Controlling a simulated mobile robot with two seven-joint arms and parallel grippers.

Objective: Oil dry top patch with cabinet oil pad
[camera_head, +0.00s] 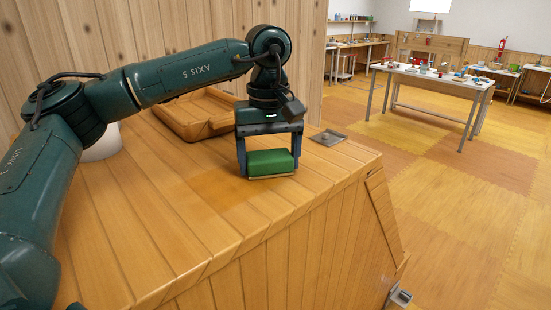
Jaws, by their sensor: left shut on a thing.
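My left gripper (270,172) points down over the wooden cabinet top (130,225). It is shut on a green pad (270,161) with a pale underside, held level between the two fingers. The pad is at or just above the boards; I cannot tell if it touches. A darker orange patch (222,187) of wood lies just left of the pad, with blurred edges. The wood under the pad is hidden. My right gripper is not in view.
A wooden tray (180,128) lies behind the gripper, near the plank wall. A small grey plate (327,138) lies near the back right edge. A white round thing (103,148) is partly hidden behind my left arm. The cabinet top's front left is clear.

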